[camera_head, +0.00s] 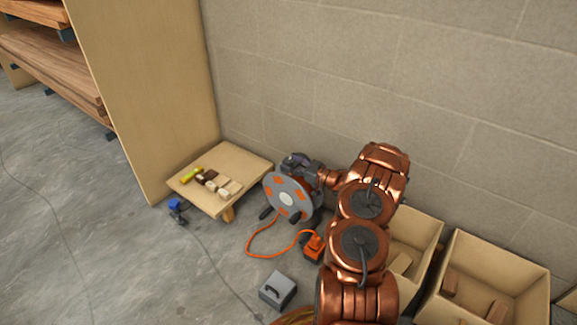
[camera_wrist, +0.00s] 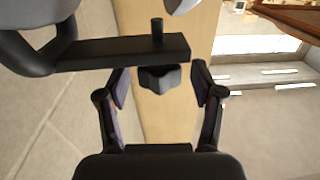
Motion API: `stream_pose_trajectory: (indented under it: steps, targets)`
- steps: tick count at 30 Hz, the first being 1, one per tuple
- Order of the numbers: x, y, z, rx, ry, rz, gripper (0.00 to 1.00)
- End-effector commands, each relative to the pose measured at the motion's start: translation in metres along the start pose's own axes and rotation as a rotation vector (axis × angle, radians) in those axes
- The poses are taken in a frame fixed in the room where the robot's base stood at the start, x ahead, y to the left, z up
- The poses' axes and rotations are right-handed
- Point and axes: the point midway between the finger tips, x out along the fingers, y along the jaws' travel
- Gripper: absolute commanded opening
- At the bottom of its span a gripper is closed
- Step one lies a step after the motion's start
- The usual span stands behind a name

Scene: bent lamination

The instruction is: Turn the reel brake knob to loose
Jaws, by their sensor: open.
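The cable reel (camera_head: 281,186) is a grey disc with orange patches, standing on the floor against the block wall. An orange cable runs from it. In the wrist view a dark lobed knob (camera_wrist: 160,78) sits under a dark bar (camera_wrist: 120,52) with a short upright peg. My gripper (camera_wrist: 159,88) is open, with one finger on each side of the knob. Gaps show between the knob and both fingers. In the head view my gripper (camera_head: 299,164) is at the upper back of the reel, and I cannot make out the knob there.
A low wooden table (camera_head: 240,165) with small blocks stands left of the reel. An orange box (camera_head: 314,248) and a grey case (camera_head: 278,290) lie on the floor in front. Wooden bins (camera_head: 536,283) stand at right. The wall (camera_head: 350,70) is close behind.

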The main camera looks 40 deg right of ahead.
Motion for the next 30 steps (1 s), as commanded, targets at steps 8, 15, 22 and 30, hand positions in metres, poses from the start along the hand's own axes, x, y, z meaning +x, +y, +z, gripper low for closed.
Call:
stream_pose_trajectory:
  steps: [8,15,22,30]
  targets:
    - [0.0132,0.0002,-0.0005,0.001,0.001,0.001,0.67]
    - [0.0131,0.0004,-0.0009,0.0,0.001,0.001,0.62]
    - [0.013,0.0004,-0.0008,0.0,0.001,0.001,0.39]
    - [0.0129,0.0003,-0.0007,0.0,0.0,0.001,0.1]
